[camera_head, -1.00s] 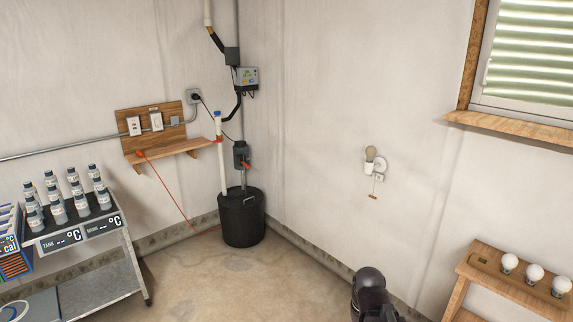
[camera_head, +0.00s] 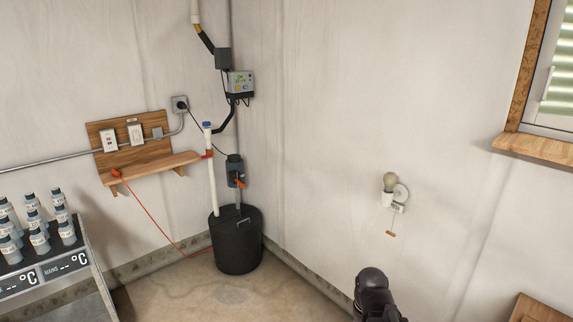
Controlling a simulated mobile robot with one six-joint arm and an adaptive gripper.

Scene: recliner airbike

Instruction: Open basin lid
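A black round basin (camera_head: 236,245) stands on the floor in the corner. Its dark lid (camera_head: 228,217) lies on top and looks closed, with a small light handle near its right side. A white pipe and a grey pipe go down into the top. At the bottom right, a dark rounded part of my own arm shows. My gripper is not in view.
A wooden shelf (camera_head: 155,168) with outlets hangs on the wall left of the basin, and a red cord (camera_head: 157,222) runs from it down to the floor. A cart with bottles (camera_head: 36,232) stands at the left. A bulb lamp (camera_head: 391,184) is on the right wall. The floor (camera_head: 215,292) before the basin is open.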

